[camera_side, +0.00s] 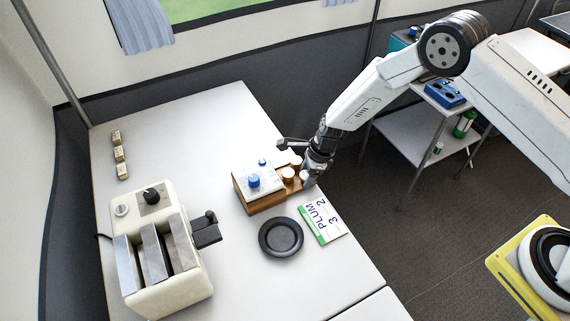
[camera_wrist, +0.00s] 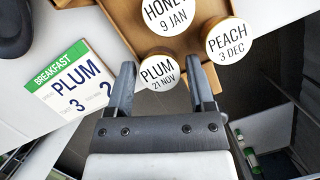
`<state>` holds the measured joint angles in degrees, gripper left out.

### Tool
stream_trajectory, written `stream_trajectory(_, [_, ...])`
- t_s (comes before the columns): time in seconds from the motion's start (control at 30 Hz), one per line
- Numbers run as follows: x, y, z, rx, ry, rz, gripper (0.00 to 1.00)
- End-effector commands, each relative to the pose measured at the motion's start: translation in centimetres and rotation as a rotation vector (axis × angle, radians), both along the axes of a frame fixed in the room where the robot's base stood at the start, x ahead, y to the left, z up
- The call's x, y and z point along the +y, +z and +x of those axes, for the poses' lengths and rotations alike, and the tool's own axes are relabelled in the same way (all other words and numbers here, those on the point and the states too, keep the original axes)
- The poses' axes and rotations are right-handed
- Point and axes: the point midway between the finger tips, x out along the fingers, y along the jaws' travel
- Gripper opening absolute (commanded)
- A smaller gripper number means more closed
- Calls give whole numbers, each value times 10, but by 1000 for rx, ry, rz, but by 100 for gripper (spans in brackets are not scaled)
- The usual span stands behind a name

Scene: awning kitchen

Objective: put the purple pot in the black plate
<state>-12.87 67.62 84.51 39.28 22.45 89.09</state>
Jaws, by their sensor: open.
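No purple colour shows on the pots. Three pots with white lids stand at the wooden tray: one reads PLUM 21 NOV (camera_wrist: 160,73), one HONEY 9 JAN (camera_wrist: 168,14), one PEACH 3 DEC (camera_wrist: 228,40). In the wrist view my gripper (camera_wrist: 160,75) is open, with one finger on each side of the PLUM pot's lid; I cannot tell whether they touch it. In the side view my gripper (camera_side: 305,166) is at the tray's right end and partly hides the pots. The black plate (camera_side: 281,252) lies empty on the table, and its edge shows in the wrist view (camera_wrist: 12,32).
A card reading BREAKFAST PLUM (camera_wrist: 68,86) lies beside the tray, right of the plate. A wooden box with a white top and blue knob (camera_side: 254,181) stands left of the pots. A cream toaster (camera_side: 160,255) is at the left. The table's right edge is close to the pots.

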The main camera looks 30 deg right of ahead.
Motion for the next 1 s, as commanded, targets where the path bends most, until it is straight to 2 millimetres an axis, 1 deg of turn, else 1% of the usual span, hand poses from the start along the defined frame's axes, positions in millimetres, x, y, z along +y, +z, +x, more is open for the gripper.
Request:
stream_trajectory(0.53, [0,-2,0,0,0,0,69])
stream_trajectory(0.57, [0,-2,0,0,0,0,66])
stream_trajectory(0.6, [0,-2,0,0,0,0,53])
stream_trajectory(0.67, [0,-2,0,0,0,0,34])
stream_trajectory(0.7, [0,-2,0,0,0,0,21])
stream_trajectory(0.77, [0,-2,0,0,0,0,2])
stream_trajectory(0.8, [0,-2,0,0,0,0,0])
stream_trajectory(1.0, [0,-2,0,0,0,0,0])
